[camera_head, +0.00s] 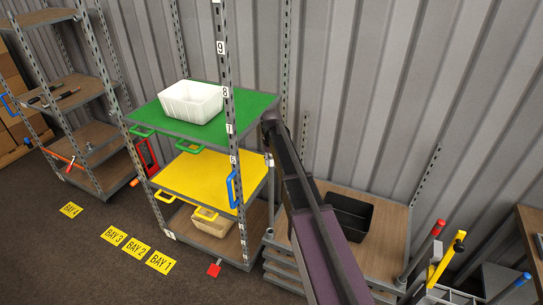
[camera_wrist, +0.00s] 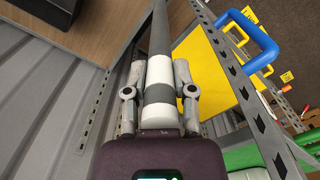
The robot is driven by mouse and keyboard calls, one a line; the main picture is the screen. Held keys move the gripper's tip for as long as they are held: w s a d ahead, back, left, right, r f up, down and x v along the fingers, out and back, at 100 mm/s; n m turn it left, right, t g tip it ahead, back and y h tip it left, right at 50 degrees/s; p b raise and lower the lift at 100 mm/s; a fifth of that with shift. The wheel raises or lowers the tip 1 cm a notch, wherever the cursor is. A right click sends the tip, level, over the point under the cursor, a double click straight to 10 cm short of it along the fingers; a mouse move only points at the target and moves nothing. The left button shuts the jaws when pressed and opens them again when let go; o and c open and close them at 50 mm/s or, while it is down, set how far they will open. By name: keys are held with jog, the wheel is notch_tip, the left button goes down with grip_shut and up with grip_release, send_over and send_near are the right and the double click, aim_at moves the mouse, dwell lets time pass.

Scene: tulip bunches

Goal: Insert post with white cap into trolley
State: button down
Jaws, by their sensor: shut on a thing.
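My gripper (camera_wrist: 158,95) is shut on a post (camera_wrist: 160,68) in the wrist view. The post is white with a dark grey band at the fingers, and its dark shaft runs away toward the top of that view. In the head view my arm reaches up to the green shelf's right edge; the fingers and the held post are not clear there. A low wooden-topped unit (camera_head: 385,208), possibly the trolley, stands behind and right of my arm. It carries a black bin (camera_head: 349,215). Its deck (camera_wrist: 108,18) also shows in the wrist view. No insertion socket is clearly visible.
A slotted rack stands left of my arm with a green shelf (camera_head: 248,103), a yellow shelf (camera_head: 205,172) and a white bin (camera_head: 192,102). Its upright (camera_wrist: 240,85) is close to the held post. Posts with red (camera_head: 438,228), yellow and blue (camera_head: 524,278) parts stand right.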

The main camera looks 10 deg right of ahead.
aim_at(270, 176)
jog(key=shift+s+a+r+n+p, duration=0.1)
jog(key=shift+a+r+n+p, duration=0.1)
jog(key=shift+r+p, duration=0.35)
jog(key=shift+a+r+n+p, duration=0.1)
jog(key=shift+r+n+p, duration=0.15)
jog(key=shift+r, duration=0.35)
jog(key=shift+f, duration=0.1)
jog(key=shift+f+b, duration=2.5)
jog(key=shift+f, duration=0.1)
jog(key=shift+f+b, duration=2.7)
jog(key=shift+b, duration=0.15)
jog(key=shift+c, duration=1.8)
grip_release()
jog(key=shift+r, duration=0.2)
